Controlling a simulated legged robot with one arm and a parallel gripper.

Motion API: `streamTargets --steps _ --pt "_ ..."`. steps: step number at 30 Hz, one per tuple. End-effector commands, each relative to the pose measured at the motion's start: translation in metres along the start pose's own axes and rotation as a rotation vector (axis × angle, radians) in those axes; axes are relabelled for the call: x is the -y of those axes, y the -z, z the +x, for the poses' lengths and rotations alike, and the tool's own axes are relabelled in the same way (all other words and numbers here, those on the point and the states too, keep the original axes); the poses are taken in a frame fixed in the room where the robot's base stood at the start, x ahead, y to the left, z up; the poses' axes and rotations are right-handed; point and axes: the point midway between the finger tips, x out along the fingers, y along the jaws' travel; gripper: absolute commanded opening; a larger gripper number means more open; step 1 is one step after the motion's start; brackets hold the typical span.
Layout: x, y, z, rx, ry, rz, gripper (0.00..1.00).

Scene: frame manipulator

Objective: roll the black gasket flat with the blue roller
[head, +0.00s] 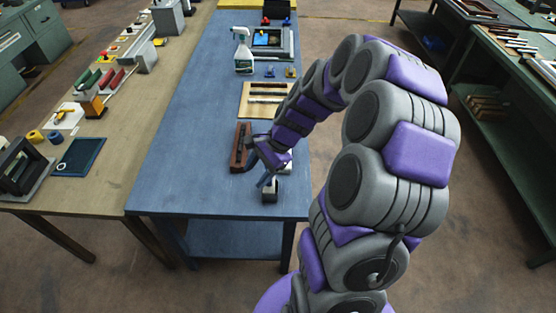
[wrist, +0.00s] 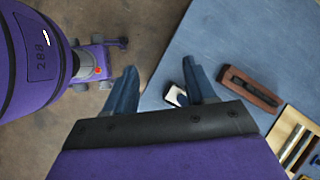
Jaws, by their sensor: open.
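My gripper (head: 266,170) is open above the near right part of the blue table, pointing down. The head view shows this block (head: 270,196) just below my gripper. A tan board (head: 247,111) farther back carries dark strips; one strip (head: 267,90) may be the black gasket, but I cannot tell.
A red-brown block with a black insert (head: 240,148) sits just left of my gripper. A spray bottle (head: 243,52) and a tray with a screen (head: 285,40) stand farther back. The left half of the blue table (head: 185,150) is clear. A cluttered bench (head: 130,120) adjoins it.

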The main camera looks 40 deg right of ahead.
Motion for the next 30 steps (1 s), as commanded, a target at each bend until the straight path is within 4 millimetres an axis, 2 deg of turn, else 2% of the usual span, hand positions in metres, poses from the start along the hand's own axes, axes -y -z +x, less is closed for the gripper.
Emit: streamTargets --steps 1,4,6,9,12,15,19,23,30 --pt "0.005 0.024 0.002 0.016 0.03 0.11 0.55" --pt "0.014 0.065 0.006 0.029 0.09 0.31 0.55" --pt "0.018 0.086 0.01 0.032 0.125 0.423 0.55" --pt "0.02 0.103 0.016 0.032 0.157 0.539 0.55" --pt "0.021 0.111 0.021 0.026 0.18 0.609 0.55" --pt "0.02 0.11 0.026 0.022 0.188 0.641 0.55" --pt "0.021 0.112 0.032 0.021 0.191 0.649 0.55" --pt "0.022 0.122 0.041 0.029 0.19 0.65 0.55" --pt "0.025 0.133 0.064 0.039 0.187 0.652 0.55"
